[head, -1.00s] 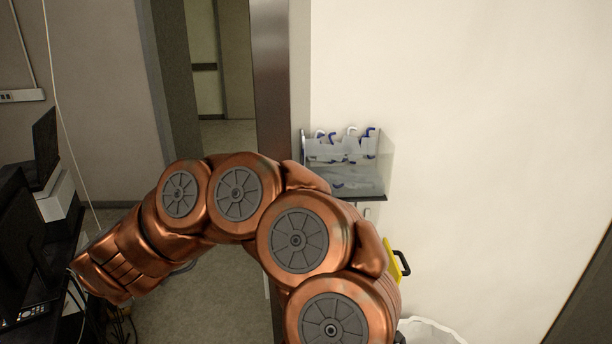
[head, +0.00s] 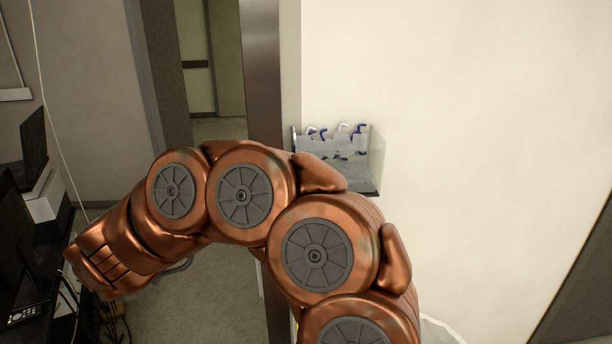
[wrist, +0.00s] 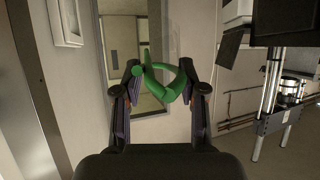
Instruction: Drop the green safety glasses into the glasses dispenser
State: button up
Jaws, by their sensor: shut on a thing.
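The green safety glasses (wrist: 172,92) show in the wrist view, between the fingertips of my gripper (wrist: 160,84). My gripper is shut on them, and part of them sticks up above the fingers. The glasses dispenser (head: 372,178) is a clear box on the pale wall in the head view. Several blue and white glasses stick up at its top. My arm covers its lower left part. My gripper and the green glasses are not visible in the head view.
A dark desk with monitors (head: 34,146) stands at the left in the head view. A doorway (head: 215,70) opens beside the dispenser. A white bin liner rim (head: 440,328) shows low at the right. In the wrist view a metal stand (wrist: 270,95) is at the right.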

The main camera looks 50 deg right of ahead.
jog(key=s+d+r+m+g+h, duration=0.1)
jog(key=s+d+r+m+g, duration=0.5)
jog(key=s+d, duration=0.6)
jog(key=s+d+r+m+g+h, duration=0.1)
jog(key=s+d+r+m+g, duration=0.5)
jog(key=d, duration=1.1)
jog(key=s+d+r+m+g+h, duration=0.2)
jog(key=s+d+r+m+g, duration=0.5)
jog(key=s+d+r, duration=0.5)
jog(key=s+d, duration=0.2)
jog(key=s, duration=0.5)
jog(key=shift+s+d+m, duration=0.35)
jog(key=shift+m, duration=0.05)
